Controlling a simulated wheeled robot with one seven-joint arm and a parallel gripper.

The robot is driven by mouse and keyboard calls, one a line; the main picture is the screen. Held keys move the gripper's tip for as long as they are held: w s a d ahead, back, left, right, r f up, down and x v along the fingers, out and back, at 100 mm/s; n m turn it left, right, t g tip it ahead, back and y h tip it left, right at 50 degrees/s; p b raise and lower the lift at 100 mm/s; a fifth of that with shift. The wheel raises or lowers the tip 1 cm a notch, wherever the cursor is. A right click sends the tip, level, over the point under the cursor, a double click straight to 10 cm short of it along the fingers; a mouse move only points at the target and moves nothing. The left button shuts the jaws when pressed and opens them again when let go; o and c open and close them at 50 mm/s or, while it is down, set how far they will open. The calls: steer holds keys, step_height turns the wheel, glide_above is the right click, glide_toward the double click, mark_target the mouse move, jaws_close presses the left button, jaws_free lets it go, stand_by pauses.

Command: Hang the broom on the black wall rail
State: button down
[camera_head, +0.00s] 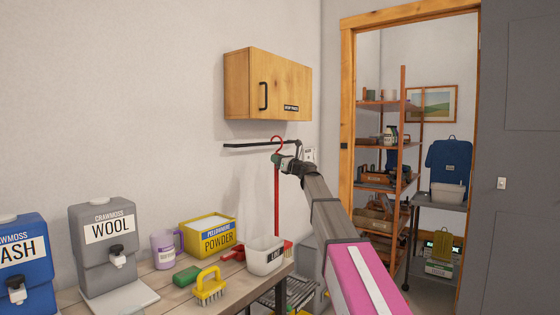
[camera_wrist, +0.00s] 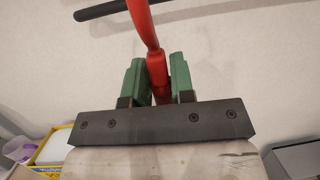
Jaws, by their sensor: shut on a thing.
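The broom (camera_head: 277,205) has a thin red handle with an open red hook at its top, and it hangs upright beside the wall. My gripper (camera_head: 283,160) is shut on the handle just below the hook; in the wrist view its green fingers (camera_wrist: 157,80) sit on both sides of the red handle (camera_wrist: 156,65). The black wall rail (camera_head: 250,145) runs under the wooden cabinet, and its right part lies close to the hook. In the wrist view the rail (camera_wrist: 100,9) shows at the upper left. Whether the hook touches the rail I cannot tell. The broom's lower end is partly hidden behind a white bin.
The wooden cabinet (camera_head: 268,85) is above the rail. The table below holds a grey wool dispenser (camera_head: 104,250), a yellow powder box (camera_head: 209,236), a purple mug (camera_head: 166,249), a yellow brush (camera_head: 209,286) and the white bin (camera_head: 264,256). A doorway with shelves is at right.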

steer(key=w+a+f, duration=0.2)
steer(key=w+a, duration=0.6)
steer(key=a, duration=0.2)
steer(key=shift+a+f, duration=0.15)
steer(key=shift+a, duration=0.15)
stand_by(1.2)
steer(key=shift+w, duration=0.1)
steer(key=c, duration=0.9)
jaws_free()
